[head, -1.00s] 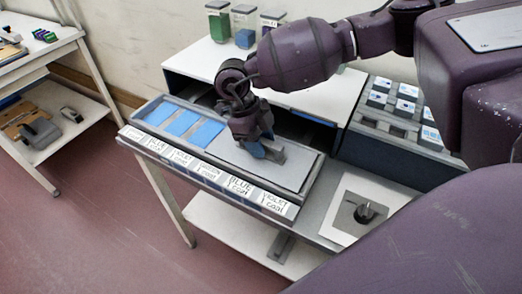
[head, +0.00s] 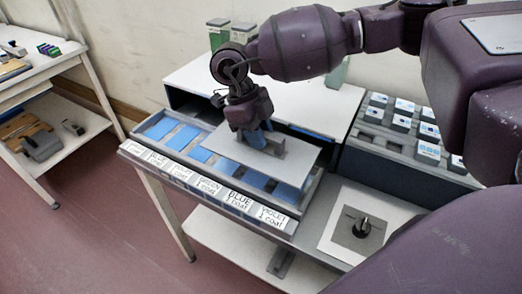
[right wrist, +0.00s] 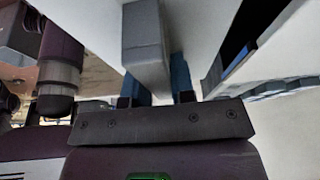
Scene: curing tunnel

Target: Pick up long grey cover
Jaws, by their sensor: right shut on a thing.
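The long grey cover (head: 292,163) is a flat light grey plate with a raised grey handle (head: 277,146). My right gripper (head: 260,140) is shut on that handle. It holds the cover raised above the right part of the labelled tray (head: 135,152), and a row of blue compartments shows below the cover's front edge. In the right wrist view the blue fingertips (right wrist: 160,90) are at the grey handle bar (right wrist: 143,38), with the pale plate behind it. My left gripper is out of view.
A white-topped shelf (head: 200,80) stands close behind the tray, with small bottles on it. At the right are a rack of white-topped blocks (head: 428,150) and a panel with a black knob (head: 362,228). A side bench (head: 45,67) is at far left.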

